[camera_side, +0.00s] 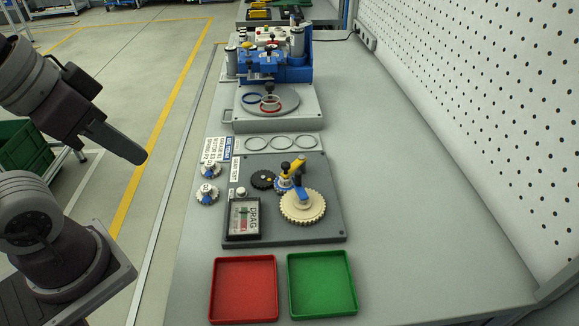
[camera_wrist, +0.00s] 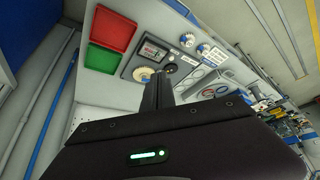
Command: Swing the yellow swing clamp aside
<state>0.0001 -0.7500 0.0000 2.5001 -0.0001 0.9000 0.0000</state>
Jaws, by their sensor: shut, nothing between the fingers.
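The yellow swing clamp (camera_side: 298,166) stands on a dark grey plate (camera_side: 320,229) on the bench in the side view. A large cream gear (camera_side: 303,207) lies just in front, and a black gear (camera_side: 262,179) lies to the left. My gripper (camera_side: 141,158) is shut and empty, left of the bench and well apart from the clamp. In the wrist view my shut fingers (camera_wrist: 158,84) cover part of the plate, and I cannot make out the clamp there.
A dial box marked DRAG (camera_side: 244,219) sits on the plate's front left corner. Red (camera_side: 244,288) and green (camera_side: 322,284) trays lie in front. A blue fixture (camera_side: 275,66) stands behind. Two loose gears lie left of the plate. The bench's right side is clear, beside a pegboard wall (camera_side: 480,90).

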